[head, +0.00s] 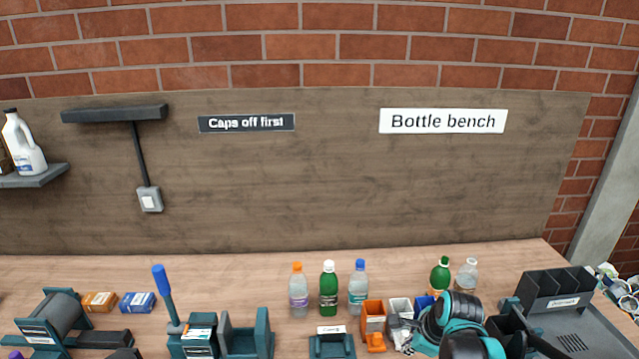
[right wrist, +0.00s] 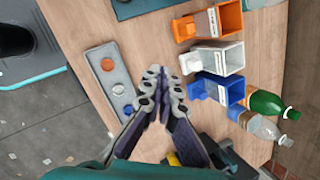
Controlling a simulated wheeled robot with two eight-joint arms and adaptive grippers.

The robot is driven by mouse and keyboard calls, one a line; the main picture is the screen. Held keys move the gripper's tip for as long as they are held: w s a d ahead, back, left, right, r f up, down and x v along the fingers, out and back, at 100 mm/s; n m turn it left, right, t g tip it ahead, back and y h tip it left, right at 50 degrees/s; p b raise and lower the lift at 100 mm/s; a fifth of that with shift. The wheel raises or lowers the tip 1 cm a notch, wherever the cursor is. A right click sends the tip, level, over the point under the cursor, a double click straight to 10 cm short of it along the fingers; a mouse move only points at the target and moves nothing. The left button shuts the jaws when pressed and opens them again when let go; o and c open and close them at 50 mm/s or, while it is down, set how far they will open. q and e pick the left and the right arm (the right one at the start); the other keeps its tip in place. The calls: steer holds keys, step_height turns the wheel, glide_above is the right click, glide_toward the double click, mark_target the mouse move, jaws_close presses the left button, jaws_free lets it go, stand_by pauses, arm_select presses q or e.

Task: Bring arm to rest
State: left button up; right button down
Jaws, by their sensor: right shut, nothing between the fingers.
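My right gripper (head: 399,331) is at the lower right of the head view, beside the small bins. In the right wrist view its fingers (right wrist: 166,78) are together with nothing between them. They are above the bench, between a grey tray (right wrist: 95,54) and the bins. My right arm covers part of the bench there. My left gripper is not in view.
Orange (head: 373,314), white (head: 400,306) and blue (right wrist: 222,92) bins are beside my right gripper. Green (head: 440,274) and clear (head: 467,275) bottles stand behind my right arm. Three capped bottles (head: 328,290) stand further left. The grey tray holds caps (right wrist: 118,90).

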steer(key=s+a+n+t+b, duration=0.1)
steer(key=s+a+n, duration=0.1)
steer(key=s+n, duration=0.5)
steer(key=s+a+n+t+h+b, duration=0.1)
steer(key=s+n, duration=0.6)
steer(key=n, duration=0.9)
steer(key=shift+s+a+r+t, duration=0.4)
steer(key=shift+a, duration=0.15)
